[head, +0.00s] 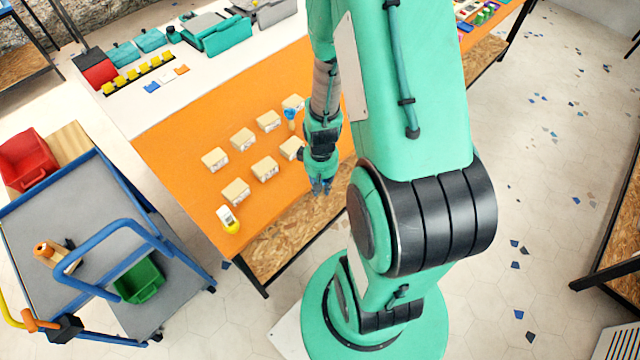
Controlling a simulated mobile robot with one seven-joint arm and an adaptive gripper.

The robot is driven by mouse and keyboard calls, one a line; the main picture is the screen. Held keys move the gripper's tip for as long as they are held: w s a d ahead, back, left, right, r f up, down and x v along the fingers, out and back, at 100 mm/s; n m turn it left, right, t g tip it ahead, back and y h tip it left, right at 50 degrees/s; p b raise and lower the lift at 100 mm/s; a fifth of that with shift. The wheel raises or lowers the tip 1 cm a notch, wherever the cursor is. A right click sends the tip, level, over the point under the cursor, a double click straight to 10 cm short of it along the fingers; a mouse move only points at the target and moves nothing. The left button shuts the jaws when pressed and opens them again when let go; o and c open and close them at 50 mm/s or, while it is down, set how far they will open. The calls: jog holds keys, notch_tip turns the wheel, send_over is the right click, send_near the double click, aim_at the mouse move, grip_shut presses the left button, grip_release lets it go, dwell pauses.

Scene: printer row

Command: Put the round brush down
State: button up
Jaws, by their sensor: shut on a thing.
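My gripper (321,184) hangs at the end of my green arm, over the front right edge of the orange-topped table (180,125). It is shut on the round brush. The brush is too small and too covered by the fingers to make out its shape; some blue shows around the fingertips. I cannot tell how far above the table edge or the chipboard lower shelf (285,245) the tips are. Another small blue thing (290,114) shows just left of my wrist, among the boxes.
Several small cream boxes (236,191) stand in rows on the orange top. A white and yellow bottle (228,219) stands at its front corner. Yellow blocks (140,74) and teal machines (215,35) are farther back. A blue-framed cart (90,215) stands left. The orange top's left part is clear.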

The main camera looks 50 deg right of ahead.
jog(key=shift+w, duration=0.1)
dwell(0.7)
jog(key=shift+w+r, duration=0.1)
jog(key=shift+w, duration=0.3)
jog(key=w+a+r+n+p, duration=0.1)
jog(key=w+a+n, duration=0.15)
jog(key=w, duration=0.55)
jog(key=w+a+r+n+p, duration=0.1)
jog(key=w+a, duration=0.2)
jog(key=w, duration=0.6)
jog(key=w+a+n+p, duration=0.2)
jog(key=w+a+n, duration=0.1)
jog(key=w+a, duration=1.25)
jog(key=w+a+n+p, duration=0.1)
jog(key=w+a, duration=0.4)
jog(key=a, duration=1.5)
jog(key=w+a+r+n+p, duration=0.1)
jog(key=w+a+n, duration=0.3)
jog(key=a, duration=1.5)
jog(key=shift+w+a+n+p, duration=0.35)
jog(key=shift+w+p, duration=0.1)
jog(key=shift+f, duration=2.9)
jog(key=shift+f, duration=0.1)
